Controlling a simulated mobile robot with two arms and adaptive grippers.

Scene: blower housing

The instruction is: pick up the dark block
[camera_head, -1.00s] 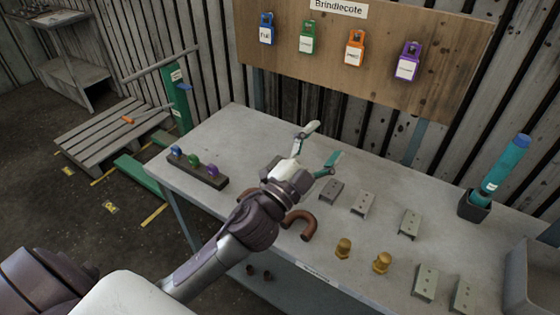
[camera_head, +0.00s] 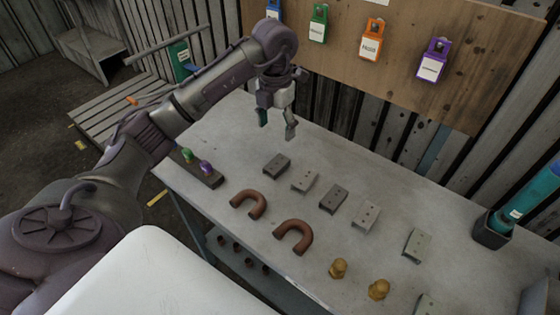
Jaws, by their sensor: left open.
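Two darker grey blocks with holes lie on the table: one dark block (camera_head: 276,164) just below my left gripper in the picture, and another dark block (camera_head: 333,199) farther right. I cannot tell which one the task means. My left gripper (camera_head: 277,126) is open and empty, fingers pointing down, above the table and apart from the blocks. My right gripper is not in view.
Lighter brackets (camera_head: 305,181) lie among the dark blocks. Brown U-bends (camera_head: 293,236) and brass fittings (camera_head: 379,289) lie nearer the front. A holder (camera_head: 209,178) with coloured pieces is at left. A board (camera_head: 460,60) with coloured tags stands behind.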

